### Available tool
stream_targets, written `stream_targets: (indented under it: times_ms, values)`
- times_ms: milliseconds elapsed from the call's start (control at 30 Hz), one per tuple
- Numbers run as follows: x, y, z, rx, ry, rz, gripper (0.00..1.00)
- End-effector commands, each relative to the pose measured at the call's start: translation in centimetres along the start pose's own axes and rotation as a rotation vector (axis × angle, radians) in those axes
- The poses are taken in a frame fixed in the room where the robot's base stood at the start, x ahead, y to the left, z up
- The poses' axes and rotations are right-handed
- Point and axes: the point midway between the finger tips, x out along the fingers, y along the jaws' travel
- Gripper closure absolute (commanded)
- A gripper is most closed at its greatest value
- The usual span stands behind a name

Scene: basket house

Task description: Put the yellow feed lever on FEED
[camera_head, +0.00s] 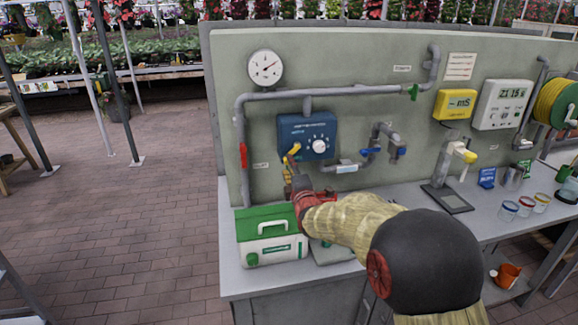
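The yellow feed lever (294,150) is at the lower left of a blue control box (308,135) on the grey-green panel. The box also has a white round dial (319,146). My gripper (289,167) is just below the lever, at the end of my arm, which reaches in from the lower right. It is very close to the lever; I cannot tell whether they touch. The fingers are too small to show whether they are open or shut. The lettering on the box is too small to read, so the FEED mark cannot be made out.
A green-lidded white case (271,238) stands on the bench below my gripper. Grey pipes with a red-handled valve (243,156) and blue-handled taps (398,151) surround the box. A yellow meter (455,104) hangs to the right. Glass jars (525,206) stand at the right.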

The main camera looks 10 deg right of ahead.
Motion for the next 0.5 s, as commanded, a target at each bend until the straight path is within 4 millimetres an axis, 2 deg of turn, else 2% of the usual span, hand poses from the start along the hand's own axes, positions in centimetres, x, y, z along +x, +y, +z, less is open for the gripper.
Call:
stream_targets:
  times_ms: [300,500]
  values:
    - [-6.1,0.1,0.0,0.0,0.0,0.001,0.64]
    - [-8.7,0.0,0.0,0.0,0.0,0.0,0.64]
